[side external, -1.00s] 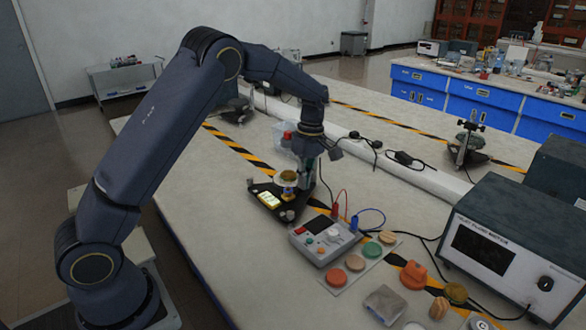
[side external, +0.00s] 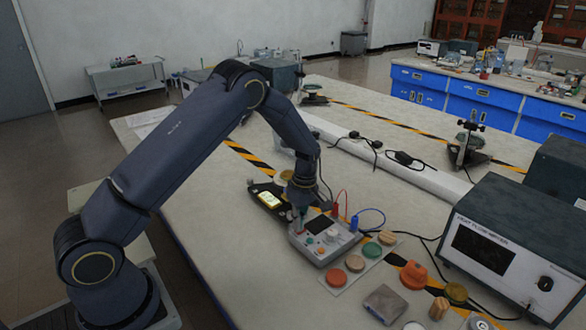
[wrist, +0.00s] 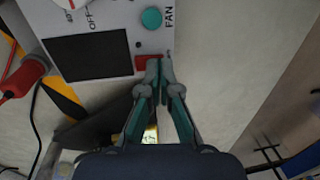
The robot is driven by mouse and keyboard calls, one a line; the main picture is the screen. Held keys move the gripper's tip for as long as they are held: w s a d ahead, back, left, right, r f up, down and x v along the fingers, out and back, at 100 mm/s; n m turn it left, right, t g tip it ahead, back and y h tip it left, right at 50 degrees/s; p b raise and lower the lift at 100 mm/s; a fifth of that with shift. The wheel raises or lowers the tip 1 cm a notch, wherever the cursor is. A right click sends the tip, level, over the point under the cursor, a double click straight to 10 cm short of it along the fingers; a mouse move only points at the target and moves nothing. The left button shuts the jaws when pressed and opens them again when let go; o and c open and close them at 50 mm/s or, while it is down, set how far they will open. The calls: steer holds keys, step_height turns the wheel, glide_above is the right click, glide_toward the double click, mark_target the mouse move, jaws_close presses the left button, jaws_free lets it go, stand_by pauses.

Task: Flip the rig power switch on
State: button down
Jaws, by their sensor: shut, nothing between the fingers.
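The grey control box (side external: 325,245) stands on the bench with a dark display, a white knob and coloured buttons. In the wrist view its panel (wrist: 110,20) shows the dark display (wrist: 88,58), a green button (wrist: 152,18) labelled FAN, and a red switch (wrist: 146,62) at the panel's edge. My gripper (wrist: 160,68) is shut and empty, its fingertips at the red switch and partly covering it. I cannot tell whether they touch or which way the switch is set. In the side view my gripper (side external: 299,212) points down over the box's left end.
A black plate with a lit yellow display (side external: 269,199) lies left of the box. Red and blue leads (side external: 372,210) rise behind the box. Round pucks (side external: 354,263) lie on a card to its right, near an orange knob (side external: 413,275). A heat flow meter (side external: 485,247) stands further right.

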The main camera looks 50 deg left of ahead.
steer(key=shift+f, duration=0.1)
steer(key=shift+s+f, duration=0.2)
steer(key=shift+f, duration=0.15)
steer(key=shift+w, duration=0.15)
steer(key=shift+w+r, duration=0.15)
steer(key=shift+w, duration=0.55)
steer(key=shift+r, duration=0.15)
step_height(320, 180, up, 14)
steer(key=w, duration=0.1)
steer(key=shift+w, duration=0.35)
